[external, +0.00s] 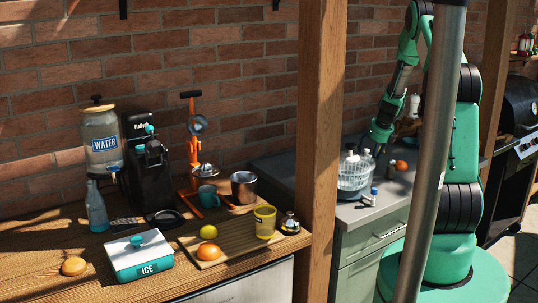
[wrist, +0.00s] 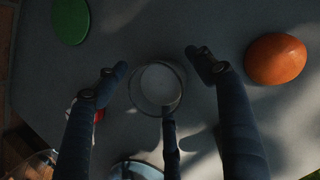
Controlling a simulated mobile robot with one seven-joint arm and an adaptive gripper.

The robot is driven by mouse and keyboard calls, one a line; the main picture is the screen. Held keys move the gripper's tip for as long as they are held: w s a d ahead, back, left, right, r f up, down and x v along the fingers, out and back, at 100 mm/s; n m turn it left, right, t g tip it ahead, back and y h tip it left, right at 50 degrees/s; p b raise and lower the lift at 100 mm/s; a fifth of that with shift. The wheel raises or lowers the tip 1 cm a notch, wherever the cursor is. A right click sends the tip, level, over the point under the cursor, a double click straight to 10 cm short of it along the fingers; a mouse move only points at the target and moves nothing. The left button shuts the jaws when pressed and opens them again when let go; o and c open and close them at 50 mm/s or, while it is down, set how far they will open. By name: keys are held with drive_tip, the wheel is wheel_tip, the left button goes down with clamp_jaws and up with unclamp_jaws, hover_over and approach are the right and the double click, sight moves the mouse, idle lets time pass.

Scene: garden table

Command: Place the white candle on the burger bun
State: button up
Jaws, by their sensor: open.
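My gripper (wrist: 158,82) is open, its dark fingers spread around a round, clear-rimmed vessel with a pale white centre, which looks like the white candle (wrist: 160,86). A finger at the bottom overlaps its lower edge; I cannot tell whether any finger touches it. A smooth orange-brown dome, likely the burger bun (wrist: 275,58), lies to the right on the grey counter, apart from the fingers. In the external view my gripper (external: 379,139) is over the grey counter, above and right of a basket. A small orange thing (external: 401,165) shows there, perhaps the same dome.
A pale basket (external: 354,178) holding bottles stands near my gripper on the grey counter (external: 345,213). A small bottle (external: 372,197) stands in front. A green disc (wrist: 71,20) lies at upper left in the wrist view. A wooden post (external: 322,130) stands left of the counter.

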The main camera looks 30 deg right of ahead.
drive_tip(key=shift+c, duration=0.5)
drive_tip(key=c, duration=1.5)
drive_tip(key=shift+r, duration=0.15)
wheel_tip(320, 180, up, 10)
drive_tip(key=p, duration=0.2)
